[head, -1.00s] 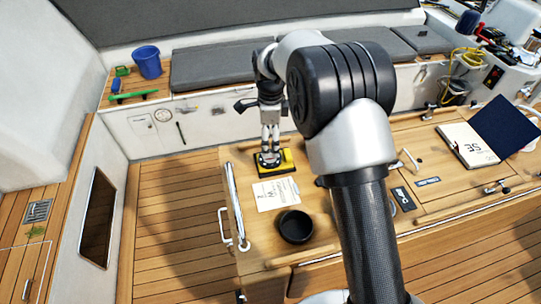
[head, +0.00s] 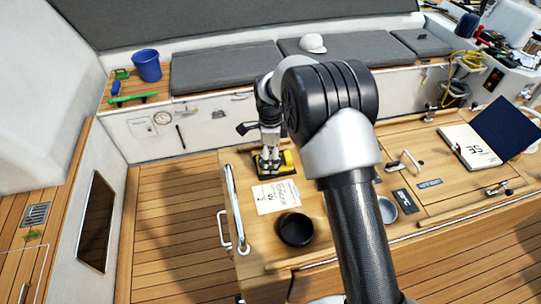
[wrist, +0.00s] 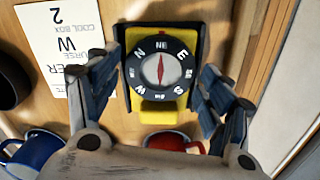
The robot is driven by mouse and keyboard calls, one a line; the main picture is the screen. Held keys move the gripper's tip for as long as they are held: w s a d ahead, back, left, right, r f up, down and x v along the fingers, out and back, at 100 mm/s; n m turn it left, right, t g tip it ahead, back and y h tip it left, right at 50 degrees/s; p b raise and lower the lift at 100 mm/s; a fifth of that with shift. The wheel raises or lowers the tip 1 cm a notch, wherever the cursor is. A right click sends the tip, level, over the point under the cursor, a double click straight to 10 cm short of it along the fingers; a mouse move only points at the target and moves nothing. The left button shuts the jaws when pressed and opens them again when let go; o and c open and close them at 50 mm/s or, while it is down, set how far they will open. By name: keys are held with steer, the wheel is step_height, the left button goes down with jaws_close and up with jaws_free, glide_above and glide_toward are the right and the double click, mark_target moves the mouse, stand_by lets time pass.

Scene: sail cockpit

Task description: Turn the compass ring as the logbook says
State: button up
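The compass (wrist: 160,72) has a yellow base and a black ring with white letters, NE at the top of the wrist view and a red needle pointing up. In the head view the compass (head: 286,160) sits on the wooden table's far left part. My gripper (wrist: 155,76) is open, with one finger on each side of the compass; I see no clear contact with the ring. It also shows in the head view (head: 269,168), low at the compass. The open logbook (head: 470,147) lies at the right, a large SE on its white page and a dark blue cover.
A paper sheet (head: 275,196) by the compass shows a W and "COOL BOX". A black bowl (head: 295,229) stands nearer. Blue (wrist: 35,150) and red (wrist: 168,142) mugs show in the wrist view. A metal rail (head: 235,205) edges the table's left side.

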steer(key=c, duration=0.7)
steer(key=n+p, duration=0.1)
steer(key=n, duration=0.2)
steer(key=shift+n, duration=2.1)
steer(key=o, duration=1)
